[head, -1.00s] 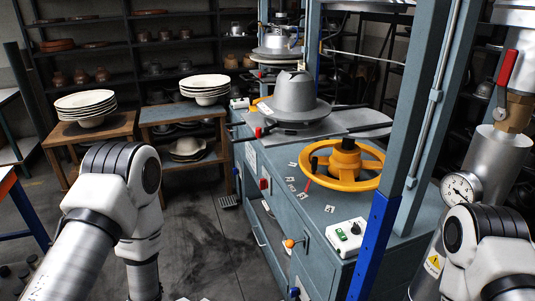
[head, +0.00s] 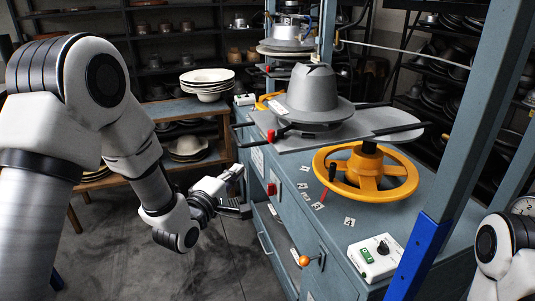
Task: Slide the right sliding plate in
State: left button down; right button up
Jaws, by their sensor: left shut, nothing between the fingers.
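The right sliding plate (head: 385,123) is a flat grey sheet on top of the blue-grey press cabinet. A handle with a red part (head: 280,133) shows at the front left of the plates. My left gripper (head: 235,175) is shut and empty, low beside the cabinet's left side, below plate height and apart from the plates. My right gripper is out of view; only a piece of my right arm shows at the lower right.
A yellow handwheel (head: 365,172) stands on the cabinet in front of the plates. A white control box (head: 375,257) sits near the front edge. A blue-grey post (head: 470,140) rises at the right. A table with stacked hat bodies (head: 207,78) stands behind my left arm.

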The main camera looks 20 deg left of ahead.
pick_arm(q)
jog(key=w+d+p, duration=0.1)
jog(key=w, duration=0.2)
jog(key=w+d+p, duration=0.1)
jog(key=w+p, duration=0.1)
jog(key=w, duration=0.2)
jog(key=w+d+p, duration=0.1)
jog(key=w+d, duration=0.1)
jog(key=w, duration=0.1)
jog(key=shift+w, duration=0.35)
jog(key=shift+w+d+f, duration=0.25)
jog(key=shift+w+d, duration=0.05)
jog(key=shift+d, duration=0.1)
